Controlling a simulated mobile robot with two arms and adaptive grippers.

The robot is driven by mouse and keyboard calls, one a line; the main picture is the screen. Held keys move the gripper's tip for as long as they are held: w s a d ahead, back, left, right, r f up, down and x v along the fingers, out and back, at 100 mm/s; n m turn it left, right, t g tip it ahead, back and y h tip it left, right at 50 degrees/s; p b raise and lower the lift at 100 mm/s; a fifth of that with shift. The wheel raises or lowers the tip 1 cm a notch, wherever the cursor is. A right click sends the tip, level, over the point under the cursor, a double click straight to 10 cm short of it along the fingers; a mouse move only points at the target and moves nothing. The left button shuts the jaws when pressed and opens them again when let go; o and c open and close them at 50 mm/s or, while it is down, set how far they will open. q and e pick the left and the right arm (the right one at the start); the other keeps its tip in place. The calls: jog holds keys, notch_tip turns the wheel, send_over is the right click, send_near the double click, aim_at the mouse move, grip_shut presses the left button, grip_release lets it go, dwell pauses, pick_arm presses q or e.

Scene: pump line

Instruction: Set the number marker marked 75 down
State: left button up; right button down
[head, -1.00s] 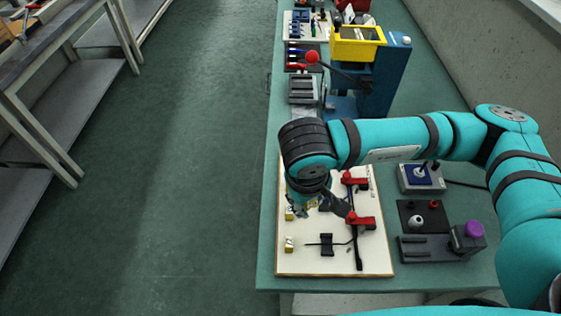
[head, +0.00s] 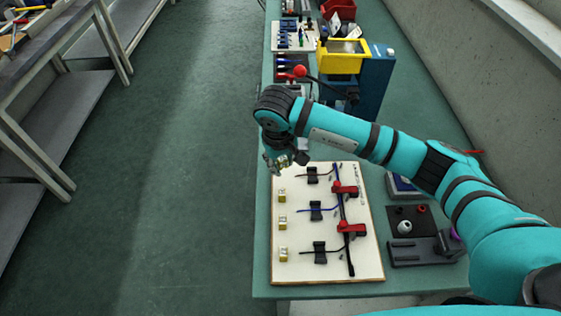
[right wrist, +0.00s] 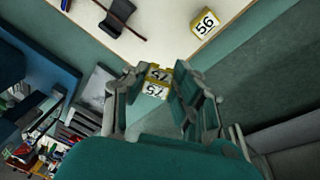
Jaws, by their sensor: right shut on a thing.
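The number marker marked 75 (right wrist: 157,80) is a small white and yellow block, held between the fingers of my right gripper (right wrist: 158,74). In the head view my right gripper (head: 281,163) hangs by the far left corner of the white board (head: 300,268), near the bench's left edge. The marker's height above the surface is hard to tell. Another marker, marked 56 (right wrist: 205,23), stands on the board, apart from the gripper. In the head view several like markers line the board's left side, such as the nearest one (head: 283,254). My left gripper is out of view.
Black clips (head: 317,211) with cables and red-handled clamps (head: 351,230) sit on the board. A blue press with a yellow box (head: 341,57) and red-knobbed lever stands beyond it. A dark fixture (head: 420,251) is at right. The floor left of the bench is clear.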

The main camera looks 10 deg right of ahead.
aim_at(281, 166)
jog(key=shift+w, duration=0.75)
jog(key=x, duration=0.1)
jog(key=p+x, duration=0.1)
jog(key=shift+s+a+f, duration=0.15)
jog(key=shift+s+f, duration=0.05)
jog(key=shift+f, duration=0.65)
jog(key=shift+f, duration=0.1)
